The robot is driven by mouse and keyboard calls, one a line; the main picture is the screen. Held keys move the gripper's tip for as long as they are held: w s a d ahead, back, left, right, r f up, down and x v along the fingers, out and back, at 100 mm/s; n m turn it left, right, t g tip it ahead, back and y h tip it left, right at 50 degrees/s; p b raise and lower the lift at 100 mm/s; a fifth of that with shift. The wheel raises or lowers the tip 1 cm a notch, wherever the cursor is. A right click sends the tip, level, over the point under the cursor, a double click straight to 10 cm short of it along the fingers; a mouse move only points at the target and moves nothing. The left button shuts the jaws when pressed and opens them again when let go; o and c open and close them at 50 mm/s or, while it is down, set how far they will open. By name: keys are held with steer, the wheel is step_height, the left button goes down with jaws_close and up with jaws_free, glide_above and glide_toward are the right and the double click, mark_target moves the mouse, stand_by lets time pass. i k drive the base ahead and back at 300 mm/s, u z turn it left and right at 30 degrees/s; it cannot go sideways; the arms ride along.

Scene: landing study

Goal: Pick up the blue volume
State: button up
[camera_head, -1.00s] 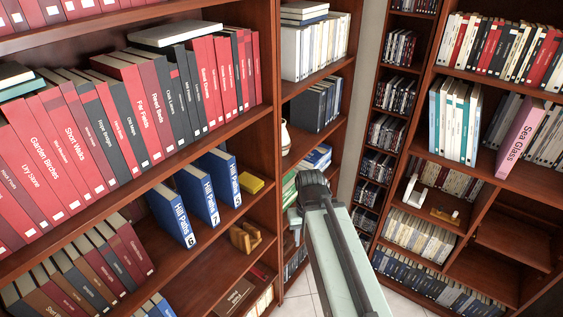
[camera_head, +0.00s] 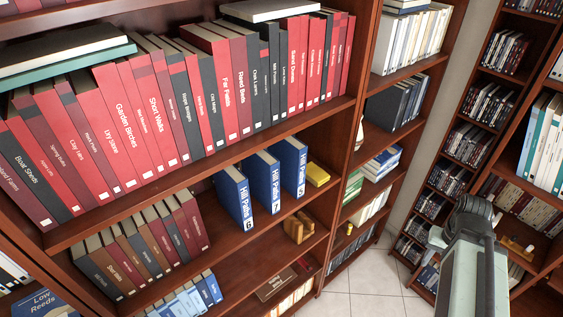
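Three blue volumes stand upright on the middle shelf of the left bookcase, with spines reading "Hill Paths". From left to right they are Hill Paths 6 (camera_head: 234,198), Hill Paths 7 (camera_head: 263,180) and Hill Paths 5 (camera_head: 289,165). Small gaps separate them. Another blue book, "Low Reeds" (camera_head: 45,303), is partly cut off at the lower left corner. My arm rises at the lower right, well to the right of the volumes, with a dark joint at its top. No gripper fingers show.
Red and black books (camera_head: 130,112) fill the shelf above. Brown and red books (camera_head: 150,240) stand left of the blue volumes. A yellow object (camera_head: 317,174) and a wooden object (camera_head: 298,228) are to their right. White tiled floor (camera_head: 365,292) is free between the bookcases.

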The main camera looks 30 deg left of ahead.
mark_target(291, 152)
steer(key=u, duration=0.05)
steer(key=k, duration=0.75)
steer(key=u, duration=2.2)
